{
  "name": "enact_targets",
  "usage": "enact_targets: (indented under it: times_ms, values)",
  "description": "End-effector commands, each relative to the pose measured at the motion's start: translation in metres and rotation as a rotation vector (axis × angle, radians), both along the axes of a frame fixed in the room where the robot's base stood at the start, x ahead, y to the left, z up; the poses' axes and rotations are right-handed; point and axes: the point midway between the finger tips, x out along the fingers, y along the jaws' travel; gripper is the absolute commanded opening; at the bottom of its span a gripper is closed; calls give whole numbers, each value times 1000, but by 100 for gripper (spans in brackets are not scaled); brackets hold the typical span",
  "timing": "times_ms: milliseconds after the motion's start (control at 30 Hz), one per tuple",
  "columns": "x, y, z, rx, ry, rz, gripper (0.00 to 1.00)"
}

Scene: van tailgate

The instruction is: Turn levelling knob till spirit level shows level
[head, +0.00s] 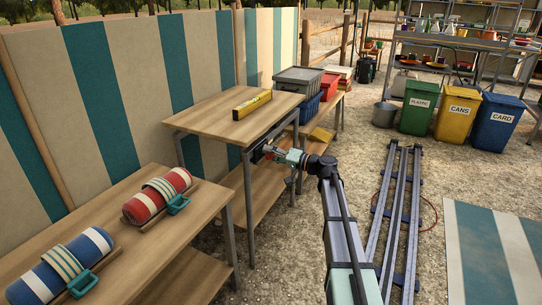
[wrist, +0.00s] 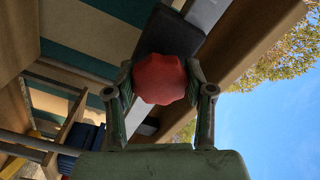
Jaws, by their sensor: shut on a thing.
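The yellow spirit level (head: 252,105) lies on the wooden top of the middle table (head: 205,108) in the head view. Its bubble is too small to read. The red levelling knob (wrist: 160,79) fills the middle of the wrist view, below the table's edge. My gripper (wrist: 160,85) has one finger on each side of the knob and is shut on it. In the head view my gripper (head: 270,152) reaches the table's front right side from the right, and the knob there is small and partly hidden by the fingers.
A nearer table (head: 100,245) at left holds a red striped roll (head: 150,200) and a blue striped roll (head: 62,262). Crates, including a grey one (head: 298,80), stand behind the middle table. Rails (head: 400,215) and gravel lie to the right. Green, yellow and blue bins stand at the back.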

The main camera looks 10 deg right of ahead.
Motion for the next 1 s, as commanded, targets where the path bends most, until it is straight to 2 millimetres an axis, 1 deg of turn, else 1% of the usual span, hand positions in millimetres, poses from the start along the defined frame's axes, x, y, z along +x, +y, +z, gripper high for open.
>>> enact_targets:
  times_ms: [233, 267, 300, 333, 633, 733, 867, 1000]
  values:
    - [2, 1, 1, 3, -1, -1, 18]
    - [2, 1, 1, 3, -1, -1, 60]
    - [2, 1, 1, 2, 0, -1, 74]
    - [2, 1, 1, 2, 0, -1, 78]
    - [0, 0, 1, 2, 0, 0, 78]
    - [-2, -3, 0, 1, 0, -1, 78]
    - [-10, -14, 0, 1, 1, -2, 78]
    - [-26, -33, 0, 1, 0, -3, 78]
